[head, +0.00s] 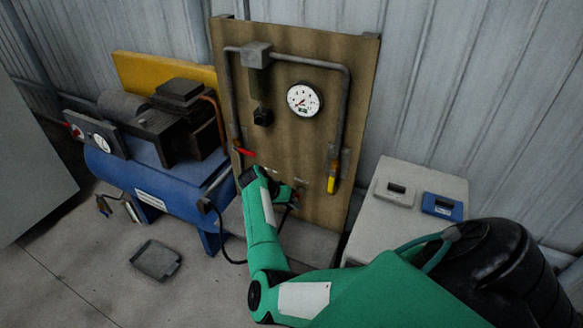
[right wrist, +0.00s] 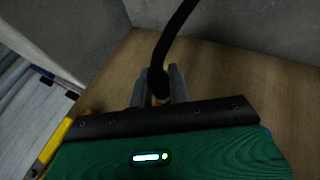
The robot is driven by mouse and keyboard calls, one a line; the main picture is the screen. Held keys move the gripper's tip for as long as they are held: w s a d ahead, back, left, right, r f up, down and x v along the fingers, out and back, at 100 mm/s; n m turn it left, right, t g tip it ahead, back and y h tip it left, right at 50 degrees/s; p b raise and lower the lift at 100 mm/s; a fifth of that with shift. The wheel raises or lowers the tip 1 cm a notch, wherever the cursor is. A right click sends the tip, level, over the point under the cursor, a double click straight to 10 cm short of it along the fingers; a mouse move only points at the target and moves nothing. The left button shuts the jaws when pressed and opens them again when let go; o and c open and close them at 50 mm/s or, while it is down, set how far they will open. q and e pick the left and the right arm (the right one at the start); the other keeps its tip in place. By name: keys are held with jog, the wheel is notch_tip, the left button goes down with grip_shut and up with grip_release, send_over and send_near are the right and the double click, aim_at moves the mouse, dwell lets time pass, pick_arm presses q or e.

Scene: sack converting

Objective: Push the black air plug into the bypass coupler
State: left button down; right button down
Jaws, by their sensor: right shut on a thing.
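My right gripper (head: 291,196) is low in front of the plywood board (head: 290,130). In the right wrist view its two grey fingers (right wrist: 157,88) are shut on the black air plug (right wrist: 158,82), with a black hose running up from it. Orange-brown shows between the fingers. In the head view my wrist hides most of the plug. I cannot make out the bypass coupler; it may be hidden behind my gripper. I cannot tell whether the plug touches anything ahead of it. My left gripper is not in view.
A red lever (head: 245,152) and a yellow lever (head: 333,175) sit on the board's pipes, below a gauge (head: 304,99). A blue compressor (head: 165,175) stands left. A light cabinet (head: 412,190) stands right. A grey tray (head: 156,260) lies on the floor.

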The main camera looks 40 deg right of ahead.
jog(key=shift+w+d, duration=0.35)
jog(key=shift+d, duration=0.5)
jog(key=c, duration=1.2)
grip_release()
jog(key=shift+c, duration=0.2)
